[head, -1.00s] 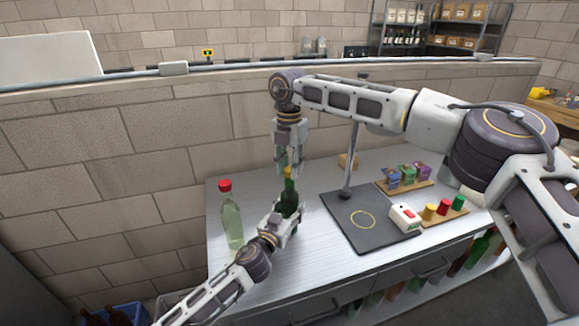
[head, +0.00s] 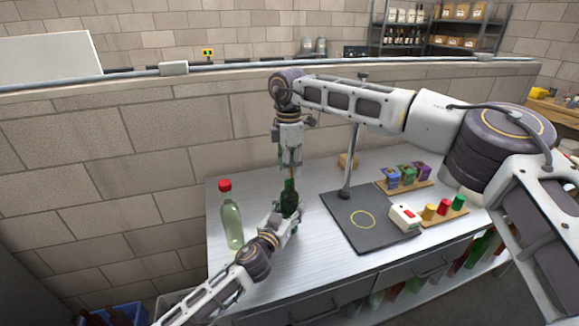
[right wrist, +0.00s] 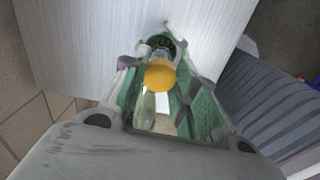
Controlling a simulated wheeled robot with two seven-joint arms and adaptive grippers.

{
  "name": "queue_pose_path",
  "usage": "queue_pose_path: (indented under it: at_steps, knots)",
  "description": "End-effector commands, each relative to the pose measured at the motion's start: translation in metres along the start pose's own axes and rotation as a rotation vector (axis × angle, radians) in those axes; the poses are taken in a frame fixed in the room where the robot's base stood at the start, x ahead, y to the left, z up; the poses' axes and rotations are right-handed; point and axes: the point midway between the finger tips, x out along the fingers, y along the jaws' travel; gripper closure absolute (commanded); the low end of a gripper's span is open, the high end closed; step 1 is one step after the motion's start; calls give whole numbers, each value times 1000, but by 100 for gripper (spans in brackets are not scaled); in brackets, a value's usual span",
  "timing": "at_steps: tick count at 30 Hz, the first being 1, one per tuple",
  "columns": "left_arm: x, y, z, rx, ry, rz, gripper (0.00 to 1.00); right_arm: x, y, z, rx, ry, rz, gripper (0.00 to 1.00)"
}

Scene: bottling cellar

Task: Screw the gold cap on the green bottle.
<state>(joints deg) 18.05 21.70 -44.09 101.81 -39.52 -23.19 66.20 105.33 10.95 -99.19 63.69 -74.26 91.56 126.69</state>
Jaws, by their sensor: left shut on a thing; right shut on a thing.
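The green bottle (head: 289,196) stands upright on the metal bench. My left gripper (head: 291,217) is shut around its body from the front. My right gripper (head: 291,174) points straight down over the bottle's neck, with its fingers shut. In the right wrist view, the gold cap (right wrist: 160,77) sits between the fingertips of my right gripper (right wrist: 160,68). The cap is hidden by the fingers in the head view. I cannot tell how far the cap is seated on the neck.
A pale bottle with a red cap (head: 231,220) stands left of my left gripper. To the right are a dark mat (head: 374,231) with a post, a white box with a red button (head: 405,217), and a wooden board (head: 451,217) with yellow, red and green pieces.

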Motion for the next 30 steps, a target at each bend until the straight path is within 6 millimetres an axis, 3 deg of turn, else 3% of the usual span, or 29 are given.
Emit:
queue_pose_path:
  at_steps: [30]
  knots:
    - [0,1,0,1,0,2,100,0,1,0,786,1,-5,78]
